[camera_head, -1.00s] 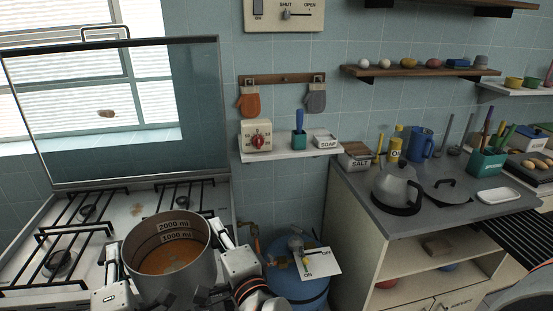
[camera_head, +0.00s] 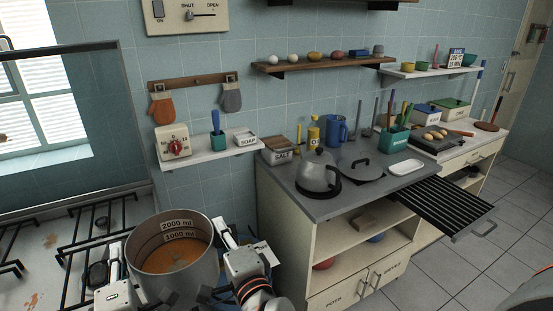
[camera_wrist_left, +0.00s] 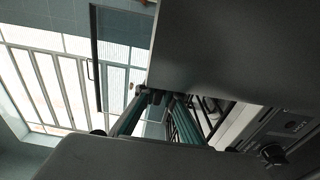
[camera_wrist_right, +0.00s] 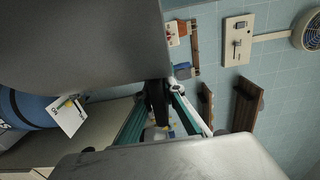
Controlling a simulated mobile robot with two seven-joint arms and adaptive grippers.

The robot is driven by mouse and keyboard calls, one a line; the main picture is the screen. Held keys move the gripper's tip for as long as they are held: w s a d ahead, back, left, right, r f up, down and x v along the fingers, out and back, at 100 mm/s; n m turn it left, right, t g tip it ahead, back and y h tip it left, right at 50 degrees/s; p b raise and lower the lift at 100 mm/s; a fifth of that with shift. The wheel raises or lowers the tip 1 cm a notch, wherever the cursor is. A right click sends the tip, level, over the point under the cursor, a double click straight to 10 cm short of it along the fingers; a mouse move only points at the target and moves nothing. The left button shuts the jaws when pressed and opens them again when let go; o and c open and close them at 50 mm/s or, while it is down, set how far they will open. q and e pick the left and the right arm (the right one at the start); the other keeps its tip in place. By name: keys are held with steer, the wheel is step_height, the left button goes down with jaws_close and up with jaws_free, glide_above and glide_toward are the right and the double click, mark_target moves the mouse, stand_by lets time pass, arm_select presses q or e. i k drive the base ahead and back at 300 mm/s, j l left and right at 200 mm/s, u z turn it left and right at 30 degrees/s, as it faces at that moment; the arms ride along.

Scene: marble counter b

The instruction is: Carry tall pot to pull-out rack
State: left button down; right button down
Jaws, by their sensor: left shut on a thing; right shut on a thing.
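The tall pot (camera_head: 180,272) is a grey metal pot with volume marks inside and brown-orange contents at the bottom. It is held upright between my two grippers in front of me. My left gripper (camera_head: 121,277) is shut on its left side and my right gripper (camera_head: 224,238) is shut on its right side. The handles are mostly hidden by the fingers. The pot wall also fills much of the left wrist view (camera_wrist_left: 240,45) and the right wrist view (camera_wrist_right: 80,40). The pull-out rack (camera_head: 440,203), dark and slatted, sticks out from the counter at right, bare.
The stove (camera_head: 50,250) is at left under a raised glass lid. The counter (camera_head: 300,190) holds a kettle (camera_head: 318,174), a loose lid (camera_head: 361,170) and a white dish (camera_head: 406,167). A blue gas cylinder (camera_wrist_right: 22,108) stands below the shelf. Floor (camera_head: 440,275) is clear near the rack.

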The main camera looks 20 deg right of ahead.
mark_target(445, 202)
steer(key=z, duration=0.7)
steer(key=i+l+z, duration=0.1)
steer(key=l+z, duration=0.2)
steer(key=i+l, duration=0.2)
steer(key=l, duration=0.2)
steer(key=i+l, duration=0.2)
steer(key=l, duration=0.2)
steer(key=i+l, duration=0.2)
steer(key=l, duration=0.2)
steer(key=i+l, duration=0.25)
steer(key=l, duration=0.15)
steer(key=i+l, duration=0.2)
steer(key=l, duration=0.2)
steer(key=i+l, duration=0.2)
steer(key=l, duration=0.2)
